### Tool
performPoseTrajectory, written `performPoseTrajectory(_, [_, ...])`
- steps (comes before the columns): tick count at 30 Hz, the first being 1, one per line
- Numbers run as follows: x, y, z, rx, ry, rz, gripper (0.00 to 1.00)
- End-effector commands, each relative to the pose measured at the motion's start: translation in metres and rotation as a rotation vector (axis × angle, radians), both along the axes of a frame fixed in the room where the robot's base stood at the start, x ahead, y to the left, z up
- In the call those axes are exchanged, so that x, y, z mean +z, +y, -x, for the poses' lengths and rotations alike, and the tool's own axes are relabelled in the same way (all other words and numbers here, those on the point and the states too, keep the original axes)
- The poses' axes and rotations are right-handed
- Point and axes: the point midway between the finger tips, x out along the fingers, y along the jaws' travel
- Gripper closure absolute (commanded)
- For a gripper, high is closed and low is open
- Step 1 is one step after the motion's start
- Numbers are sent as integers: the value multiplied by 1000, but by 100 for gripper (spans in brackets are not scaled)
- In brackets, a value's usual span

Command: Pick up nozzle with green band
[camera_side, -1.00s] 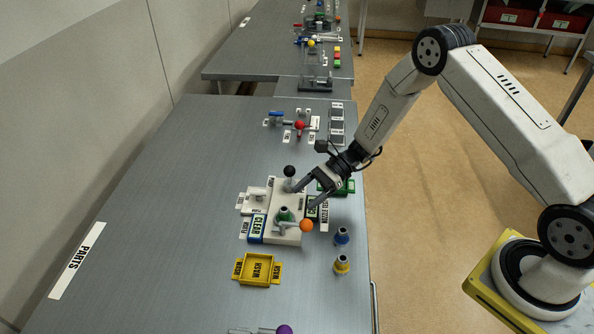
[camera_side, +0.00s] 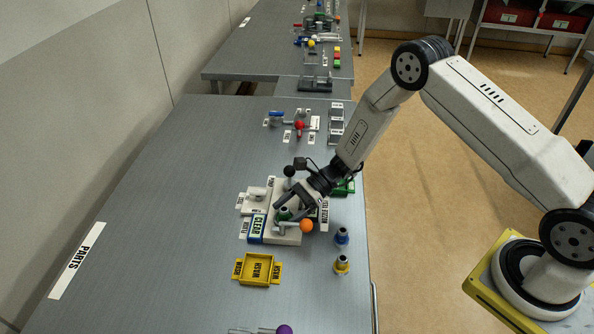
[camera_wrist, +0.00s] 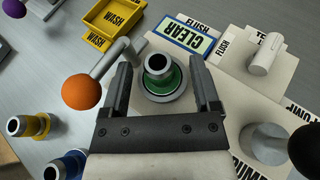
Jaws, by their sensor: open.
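The nozzle with the green band (camera_wrist: 160,82) stands upright in the white fixture (camera_wrist: 232,102), its dark open top facing my wrist camera. In the side view the nozzle (camera_side: 284,213) is partly covered by my gripper. My gripper (camera_wrist: 164,85) is open, with one finger on each side of the nozzle and a gap on both sides in the wrist view. I cannot tell how far down the fingers reach. In the side view my gripper (camera_side: 290,208) is right at the nozzle.
An orange ball-ended lever (camera_wrist: 82,92) is close to the left finger. A black knob (camera_wrist: 305,150) is at right. Blue (camera_side: 342,236) and yellow (camera_side: 341,265) nozzles stand nearby. A yellow WASH tray (camera_side: 257,269) sits in front.

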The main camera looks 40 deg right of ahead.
Motion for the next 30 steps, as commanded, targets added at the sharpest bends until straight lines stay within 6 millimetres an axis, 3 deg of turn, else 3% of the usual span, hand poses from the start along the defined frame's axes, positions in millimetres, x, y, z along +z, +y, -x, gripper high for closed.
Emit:
performPoseTrajectory(13, [0,0,0,0,0,0,21])
performPoseTrajectory(18, [0,0,0,0,0,0,75])
performPoseTrajectory(21, [0,0,0,0,0,0,100])
performPoseTrajectory(30, [1,0,0,0,0,-1,100])
